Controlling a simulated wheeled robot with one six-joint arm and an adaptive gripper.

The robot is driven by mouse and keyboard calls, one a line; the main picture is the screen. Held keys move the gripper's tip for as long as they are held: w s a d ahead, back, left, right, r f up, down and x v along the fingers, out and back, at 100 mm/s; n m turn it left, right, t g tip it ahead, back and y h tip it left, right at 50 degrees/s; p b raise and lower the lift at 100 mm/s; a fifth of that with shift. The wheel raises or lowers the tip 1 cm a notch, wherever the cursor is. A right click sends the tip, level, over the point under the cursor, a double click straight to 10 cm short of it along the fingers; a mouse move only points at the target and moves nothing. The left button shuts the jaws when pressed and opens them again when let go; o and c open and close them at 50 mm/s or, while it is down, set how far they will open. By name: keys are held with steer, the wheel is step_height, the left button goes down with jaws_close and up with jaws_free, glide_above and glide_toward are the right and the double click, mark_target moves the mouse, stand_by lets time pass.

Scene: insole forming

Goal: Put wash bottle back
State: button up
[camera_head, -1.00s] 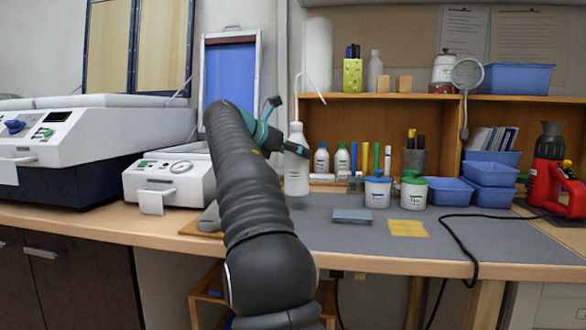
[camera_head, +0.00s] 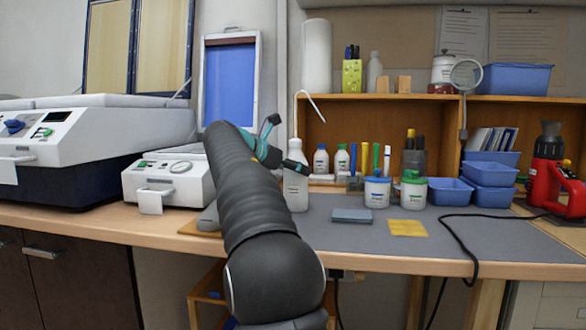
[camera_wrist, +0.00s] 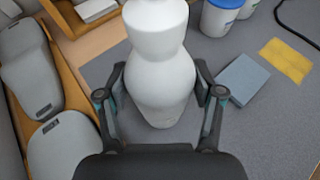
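The wash bottle (camera_head: 296,190) is white with a thin bent spout. It stands upright at the grey mat's left part, its base at or very close to the mat. My gripper (camera_head: 290,165) is at the bottle's upper body in the head view. In the wrist view, the bottle (camera_wrist: 160,85) is between the two fingers of my gripper (camera_wrist: 160,70), whose tips lie against its sides. The gripper looks shut on it. The far side of the bottle is hidden.
Two lidded jars (camera_head: 377,192), a grey-blue block (camera_head: 352,215) and a yellow sheet (camera_head: 408,228) are to the right. Small bottles (camera_head: 321,160) and markers stand behind. A white device (camera_head: 168,180) is to the left. The mat (camera_head: 330,235) is clear in front of the bottle.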

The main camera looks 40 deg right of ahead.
steer(key=o, duration=0.4)
steer(key=shift+c, duration=0.2)
steer(key=shift+r, duration=0.2)
steer(key=v, duration=1.2)
steer(key=shift+p, duration=0.4)
